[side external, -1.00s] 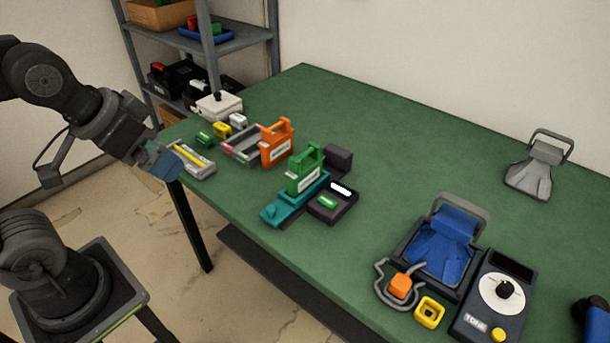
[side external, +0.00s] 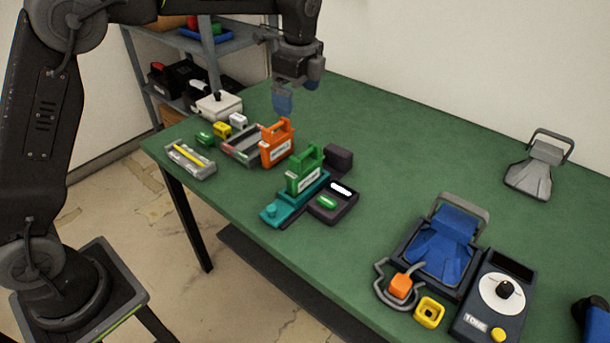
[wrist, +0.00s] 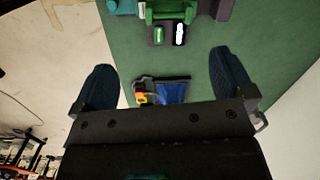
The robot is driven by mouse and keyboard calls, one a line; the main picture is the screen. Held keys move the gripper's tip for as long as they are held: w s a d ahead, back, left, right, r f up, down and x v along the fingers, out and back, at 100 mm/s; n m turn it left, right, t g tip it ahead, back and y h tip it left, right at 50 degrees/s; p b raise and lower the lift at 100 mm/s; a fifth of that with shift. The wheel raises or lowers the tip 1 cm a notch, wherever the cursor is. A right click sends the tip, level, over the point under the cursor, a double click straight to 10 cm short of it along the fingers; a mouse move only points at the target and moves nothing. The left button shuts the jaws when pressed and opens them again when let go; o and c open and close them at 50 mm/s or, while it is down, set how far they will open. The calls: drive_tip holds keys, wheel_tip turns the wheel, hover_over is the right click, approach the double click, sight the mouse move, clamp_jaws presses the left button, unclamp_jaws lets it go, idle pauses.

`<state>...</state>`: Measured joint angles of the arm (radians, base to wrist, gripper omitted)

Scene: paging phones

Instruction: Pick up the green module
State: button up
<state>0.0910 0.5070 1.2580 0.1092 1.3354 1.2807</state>
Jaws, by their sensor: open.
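The green module (side external: 304,172), a block with a handle on top and a white label, stands upright on a teal base (side external: 276,212) in the middle of the table. In the wrist view the green module (wrist: 165,12) is cut by the top edge. My gripper (side external: 283,108) hangs above the table, behind the orange handled module (side external: 277,145) and up and left of the green one in the side view. In the wrist view my gripper (wrist: 162,62) has its two dark blue fingers wide apart, with nothing between them. It touches no module.
A dark device (side external: 333,205) with a small green insert adjoins the teal base. A grey tray (side external: 241,148) and small coloured blocks (side external: 221,129) lie to the left. A blue cradle (side external: 437,255) and dial meter (side external: 494,300) stand at right. The back right table is mostly clear.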

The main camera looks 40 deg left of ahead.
sight(305, 152)
drive_tip(key=w+f, duration=0.1)
drive_tip(key=f, duration=0.3)
drive_tip(key=w+f+m, duration=0.1)
drive_tip(key=f, duration=0.2)
drive_tip(key=w+f+m, duration=0.1)
drive_tip(key=f, duration=0.3)
drive_tip(key=shift+a+f+g, duration=0.15)
drive_tip(key=shift+f+g, duration=0.15)
drive_tip(key=shift+f, duration=0.05)
drive_tip(key=shift+s+f, duration=0.15)
drive_tip(key=shift+f, duration=1.2)
drive_tip(key=shift+s+f, duration=0.1)
drive_tip(key=shift+f, duration=1.25)
drive_tip(key=c, duration=1.2)
